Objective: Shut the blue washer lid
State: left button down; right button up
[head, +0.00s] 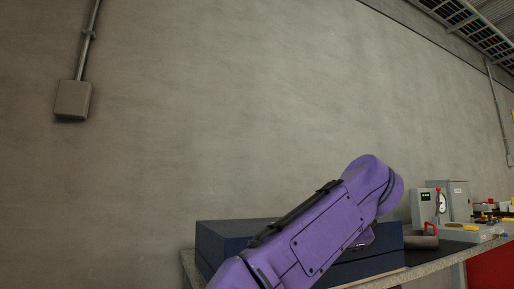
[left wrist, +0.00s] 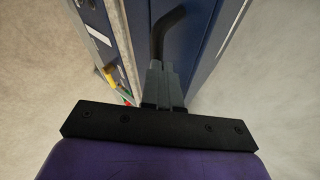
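The blue washer (head: 225,236) is a dark blue box on the counter, partly hidden behind my left arm. A seam runs along its front, with the upper part lying about level; I cannot tell whether the lid is fully down. In the left wrist view its blue surface (left wrist: 195,45) fills the middle, with a bent black handle (left wrist: 170,30) on it. My left gripper (left wrist: 162,68) has its fingers close together at the near end of the handle. I see no clear sign of the handle between them, and cannot tell if they touch it. My right gripper is out of view.
The counter (head: 445,255) runs on to the right, with a grey box with a gauge (head: 424,207), a grey cabinet (head: 456,201) and a yellow-topped item (head: 470,228). A red panel (head: 490,268) is below.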

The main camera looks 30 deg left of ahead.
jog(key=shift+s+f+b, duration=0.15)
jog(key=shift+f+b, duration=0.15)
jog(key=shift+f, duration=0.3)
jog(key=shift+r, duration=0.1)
